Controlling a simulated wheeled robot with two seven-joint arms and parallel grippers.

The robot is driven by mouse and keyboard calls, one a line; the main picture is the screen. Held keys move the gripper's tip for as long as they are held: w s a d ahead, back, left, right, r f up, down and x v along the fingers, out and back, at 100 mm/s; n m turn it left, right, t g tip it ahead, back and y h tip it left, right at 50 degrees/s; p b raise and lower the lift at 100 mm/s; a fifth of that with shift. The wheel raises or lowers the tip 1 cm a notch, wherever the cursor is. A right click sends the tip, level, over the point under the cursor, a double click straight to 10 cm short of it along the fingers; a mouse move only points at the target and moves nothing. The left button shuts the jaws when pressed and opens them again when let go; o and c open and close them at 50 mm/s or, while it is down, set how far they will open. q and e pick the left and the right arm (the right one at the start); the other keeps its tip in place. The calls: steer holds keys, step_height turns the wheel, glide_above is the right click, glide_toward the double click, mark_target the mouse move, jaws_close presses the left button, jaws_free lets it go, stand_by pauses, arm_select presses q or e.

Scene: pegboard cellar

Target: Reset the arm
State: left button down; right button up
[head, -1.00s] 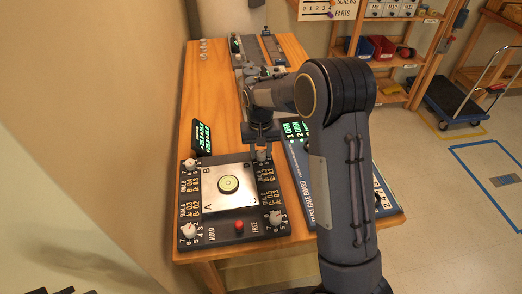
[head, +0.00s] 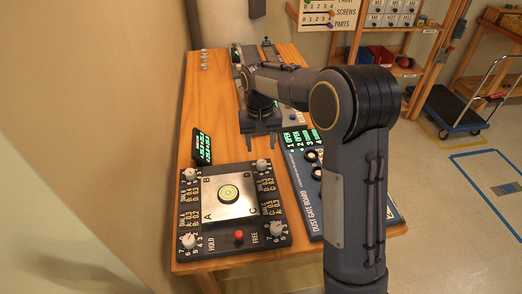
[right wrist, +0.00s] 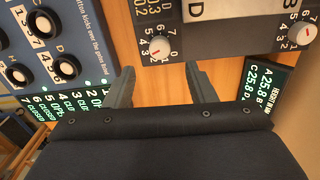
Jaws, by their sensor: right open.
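My right gripper (head: 260,143) is open and empty above the wooden table, just behind the dial board. It also shows in the right wrist view (right wrist: 158,85), with its two fingers apart and nothing between them. My right arm (head: 350,170) comes up from the bottom right of the head view and bends over the table. My left gripper is not in view.
The dial board (head: 255,240), with a steel plate (head: 215,205), knobs and a red button, lies at the table's front. A small green display (head: 201,147) stands behind it. The dust gate board (head: 298,181) lies to the right, partly hidden by my arm. Bare wood (head: 215,105) shows at left.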

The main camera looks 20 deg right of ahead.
steer(key=shift+r, duration=0.15)
stand_by(0.3)
steer(key=shift+s+d+r, duration=0.1)
steer(key=shift+s+r, duration=0.1)
steer(key=shift+s, duration=0.1)
steer(key=s+r+t+y, duration=0.1)
steer(key=s+r+y, duration=0.15)
steer(key=s, duration=0.45)
steer(key=s+r+t+y, duration=0.15)
steer(key=s+r, duration=0.25)
steer(key=s, duration=0.4)
steer(key=s+a+f+n+t, duration=0.1)
steer(key=s+a, duration=0.1)
steer(key=s, duration=0.5)
steer(key=s+a+f+t, duration=0.1)
steer(key=s+a+t, duration=0.1)
steer(key=s, duration=0.5)
steer(key=shift+a+f+n, duration=0.25)
steer(key=shift+a+n, duration=0.15)
steer(key=shift+s, duration=0.1)
